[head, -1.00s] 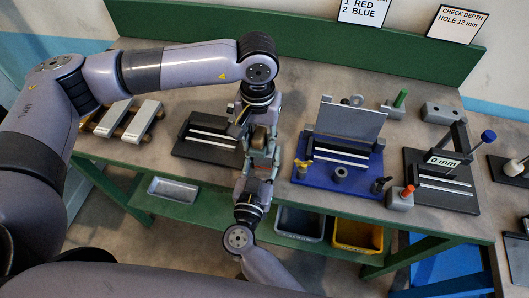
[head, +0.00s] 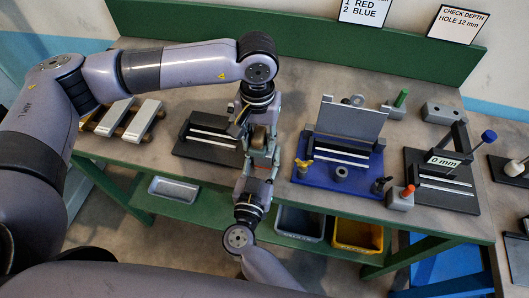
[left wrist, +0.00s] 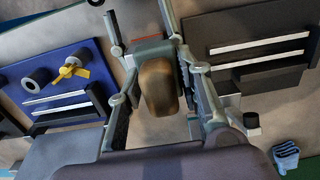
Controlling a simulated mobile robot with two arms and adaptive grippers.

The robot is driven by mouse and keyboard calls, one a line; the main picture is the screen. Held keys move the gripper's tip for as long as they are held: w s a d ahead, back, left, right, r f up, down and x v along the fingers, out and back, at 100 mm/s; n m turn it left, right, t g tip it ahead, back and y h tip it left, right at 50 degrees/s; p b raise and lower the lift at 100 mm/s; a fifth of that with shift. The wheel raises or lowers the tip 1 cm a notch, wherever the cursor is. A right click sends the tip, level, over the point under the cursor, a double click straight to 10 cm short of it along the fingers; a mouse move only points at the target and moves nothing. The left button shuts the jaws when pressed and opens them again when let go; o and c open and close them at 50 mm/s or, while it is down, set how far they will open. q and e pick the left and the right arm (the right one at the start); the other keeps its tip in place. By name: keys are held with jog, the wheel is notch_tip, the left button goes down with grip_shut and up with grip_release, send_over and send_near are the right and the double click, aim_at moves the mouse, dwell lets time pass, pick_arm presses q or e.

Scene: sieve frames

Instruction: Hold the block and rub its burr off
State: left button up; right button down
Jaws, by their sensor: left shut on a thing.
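My left gripper (head: 259,134), pointing down above the bench's front edge, is shut on a brown, rounded rubbing tool (left wrist: 158,88), whose brown part also shows in the head view (head: 259,140). My right gripper (head: 261,166) reaches up from below and faces it. Its fingers are around a small grey-green block (left wrist: 146,53) with a thin red line along it. The tool and block are close together or touching; the fingers hide the contact. I cannot tell whether the red line is the burr.
A black fixture (head: 190,150) lies left of the grippers, and a blue fixture (head: 305,181) with an upright grey plate lies right. Further right is a depth gauge reading 0 mm (head: 443,161). Bins (head: 357,234) sit on the lower shelf.

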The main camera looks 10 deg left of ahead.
jog(key=shift+d, duration=0.1)
pick_arm(q)
jog(key=shift+a+r, duration=0.5)
jog(key=shift+r, duration=0.15)
pick_arm(e)
jog(key=shift+w, duration=0.1)
pick_arm(q)
jog(key=a+r, duration=0.4)
jog(key=r, duration=0.1)
jog(key=shift+r, duration=0.35)
pick_arm(e)
jog(key=c, duration=1)
grip_release()
jog(key=shift+o, duration=0.2)
jog(key=s, duration=1.2)
jog(key=shift+a, duration=0.25)
